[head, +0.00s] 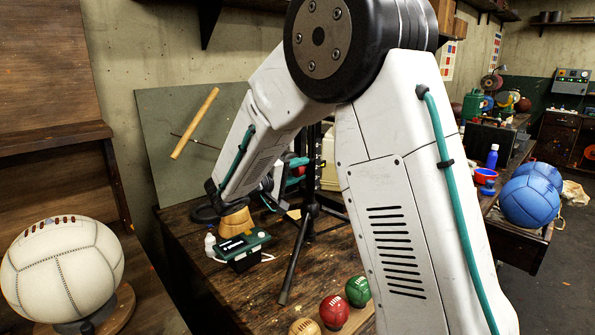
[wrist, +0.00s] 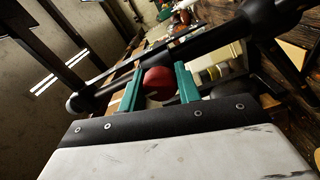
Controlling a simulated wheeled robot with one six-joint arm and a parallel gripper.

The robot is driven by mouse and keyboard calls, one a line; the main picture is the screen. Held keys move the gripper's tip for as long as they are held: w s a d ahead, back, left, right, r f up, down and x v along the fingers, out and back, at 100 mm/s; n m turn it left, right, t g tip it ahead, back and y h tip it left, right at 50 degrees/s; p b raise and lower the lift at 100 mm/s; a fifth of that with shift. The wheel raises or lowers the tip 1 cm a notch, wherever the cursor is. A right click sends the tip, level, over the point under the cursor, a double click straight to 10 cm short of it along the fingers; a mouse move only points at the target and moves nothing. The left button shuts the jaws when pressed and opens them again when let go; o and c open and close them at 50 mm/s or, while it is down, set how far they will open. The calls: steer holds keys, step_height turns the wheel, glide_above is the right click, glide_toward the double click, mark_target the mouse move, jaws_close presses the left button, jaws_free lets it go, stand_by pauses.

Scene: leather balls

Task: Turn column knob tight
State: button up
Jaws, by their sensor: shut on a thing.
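The red column knob (wrist: 158,84) sits between the two teal fingers of my gripper (wrist: 159,70) in the wrist view. My gripper is shut on it, with one finger on each side. The knob is beside a black column (wrist: 205,45) that crosses the wrist view diagonally. In the head view, my gripper (head: 297,171) reaches the upright black column (head: 312,185) of a stand on the workbench. The knob is small there and mostly covered by the fingers, and my own arm covers part of the stand. How tight the knob is cannot be seen.
The wooden workbench (head: 235,290) holds a black-and-green device (head: 240,246), a small white bottle (head: 210,243), and red (head: 334,311), green (head: 357,291) and tan (head: 305,327) balls near its front. A white leather ball (head: 62,270) stands at left. Blue balls (head: 528,201) lie at right.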

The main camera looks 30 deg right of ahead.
steer(key=shift+f, duration=0.1)
stand_by(0.4)
steer(key=o, duration=1)
steer(key=shift+c, duration=0.2)
steer(key=shift+a, duration=0.1)
steer(key=s+a, duration=0.1)
steer(key=a, duration=0.6)
steer(key=shift+s+a, duration=0.3)
